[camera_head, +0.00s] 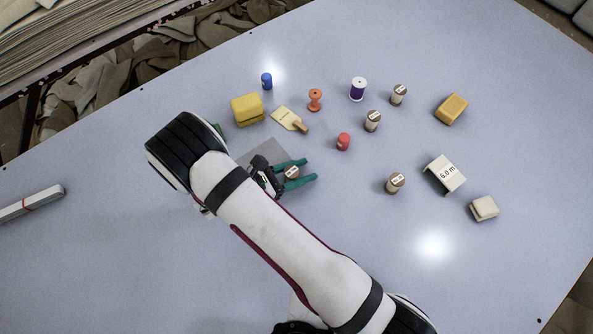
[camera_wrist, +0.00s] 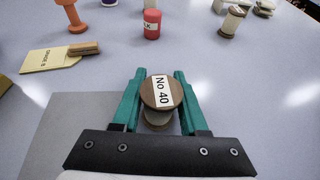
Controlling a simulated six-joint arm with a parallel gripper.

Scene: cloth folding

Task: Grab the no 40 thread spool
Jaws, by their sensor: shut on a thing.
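The No 40 thread spool (camera_wrist: 160,92) has a brown wooden top with a white label reading "No 40" and pale thread below. In the wrist view it stands between the two green fingers of my gripper (camera_wrist: 158,88), which are shut on it. In the head view the spool (camera_head: 292,172) shows between the green fingertips of my gripper (camera_head: 298,173). It is beside or over the right edge of a grey square (camera_head: 262,153). I cannot tell whether it touches the table.
Similar wooden-topped spools (camera_head: 373,120) (camera_head: 398,94) (camera_head: 395,182) stand to the right. A red spool (camera_head: 343,141), orange spool (camera_head: 315,99), purple spool (camera_head: 358,88), blue spool (camera_head: 267,81), and yellow block (camera_head: 247,109) stand nearby. A tag (camera_head: 288,118) lies close.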

